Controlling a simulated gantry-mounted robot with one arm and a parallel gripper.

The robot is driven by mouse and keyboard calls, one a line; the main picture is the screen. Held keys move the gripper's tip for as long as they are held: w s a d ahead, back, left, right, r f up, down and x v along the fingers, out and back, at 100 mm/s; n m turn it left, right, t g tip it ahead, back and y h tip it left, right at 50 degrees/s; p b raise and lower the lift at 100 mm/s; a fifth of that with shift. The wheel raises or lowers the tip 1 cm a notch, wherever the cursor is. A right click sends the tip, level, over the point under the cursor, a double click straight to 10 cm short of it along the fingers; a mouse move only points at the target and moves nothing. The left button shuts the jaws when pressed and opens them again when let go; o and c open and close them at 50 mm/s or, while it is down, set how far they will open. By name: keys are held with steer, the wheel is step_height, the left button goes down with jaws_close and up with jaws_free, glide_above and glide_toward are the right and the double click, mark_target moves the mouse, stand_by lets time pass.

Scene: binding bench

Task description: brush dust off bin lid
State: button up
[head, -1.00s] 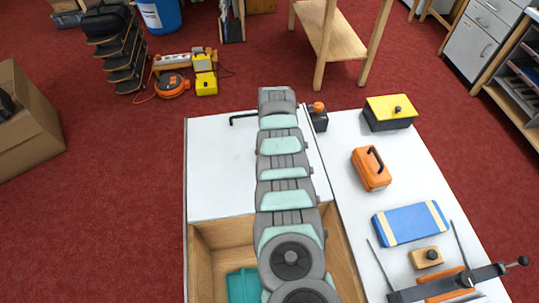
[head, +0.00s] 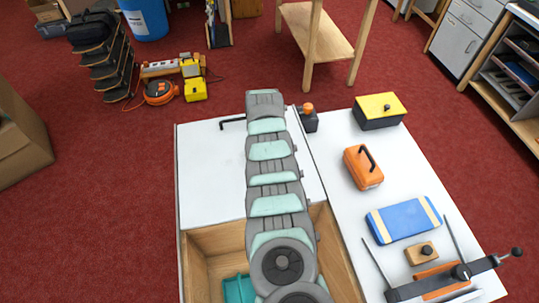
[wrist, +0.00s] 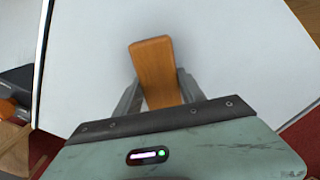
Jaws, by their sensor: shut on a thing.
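The white bin lid (head: 210,165) lies flat over the far part of the wooden bin at the left of the bench. It has a black bar handle (head: 232,122) near its far edge. In the wrist view my gripper (wrist: 157,84) is shut on a wooden piece, seemingly the brush handle (wrist: 155,68), over a plain white surface that looks like the lid. The brush's bristles do not show. In the head view my arm hides the gripper and brush. No dust can be made out.
Right of the lid stand a dark block with an orange knob (head: 309,118), a yellow-topped box (head: 380,111), an orange case (head: 363,167), a blue pad (head: 404,219) and a clamp frame (head: 455,282). A teal tray (head: 238,289) sits in the open bin (head: 205,245).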

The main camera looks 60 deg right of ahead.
steer(key=shift+w+a+f, duration=0.1)
steer(key=shift+w+a, duration=1.05)
steer(key=shift+w, duration=0.2)
